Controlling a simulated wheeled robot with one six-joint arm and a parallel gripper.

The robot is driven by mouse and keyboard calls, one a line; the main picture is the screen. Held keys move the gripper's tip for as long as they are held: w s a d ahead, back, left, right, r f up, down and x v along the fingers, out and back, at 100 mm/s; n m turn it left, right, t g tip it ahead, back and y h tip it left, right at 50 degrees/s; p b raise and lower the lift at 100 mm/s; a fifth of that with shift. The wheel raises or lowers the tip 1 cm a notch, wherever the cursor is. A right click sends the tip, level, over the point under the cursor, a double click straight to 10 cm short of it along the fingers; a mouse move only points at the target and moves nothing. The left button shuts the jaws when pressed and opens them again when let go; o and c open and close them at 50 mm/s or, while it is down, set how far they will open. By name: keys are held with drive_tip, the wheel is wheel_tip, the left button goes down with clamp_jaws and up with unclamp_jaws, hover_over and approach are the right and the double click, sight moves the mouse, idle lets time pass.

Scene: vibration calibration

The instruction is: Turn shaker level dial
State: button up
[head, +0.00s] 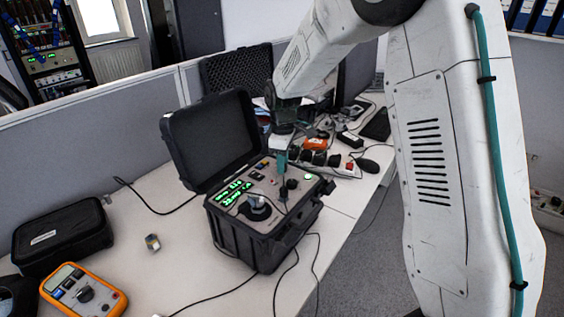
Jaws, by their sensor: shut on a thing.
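The portable shaker unit is an open black case (238,240) on the desk, its lid (212,140) tipped back. Its grey panel (262,181) carries green lit displays (234,189), a round shaker mount (256,207) and small dark knobs. My gripper (281,174) reaches down from above onto the right part of the panel. It is shut on the shaker level dial, a small dark knob (283,192) under the fingertips. The fingers are small here and partly hide the dial.
An orange multimeter (82,292) and a black pouch (62,237) lie at left. A small metal block (152,242) sits between pouch and case. A power strip (325,160) with plugs is behind the case. Cables run over the desk's front edge.

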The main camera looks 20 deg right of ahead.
drive_tip(key=n, duration=0.5)
drive_tip(key=shift+s, duration=0.1)
idle(0.4)
drive_tip(key=o, duration=1)
drive_tip(key=shift+r, duration=0.1)
wheel_tip(320, 180, up, 8)
drive_tip(key=shift+f, duration=0.2)
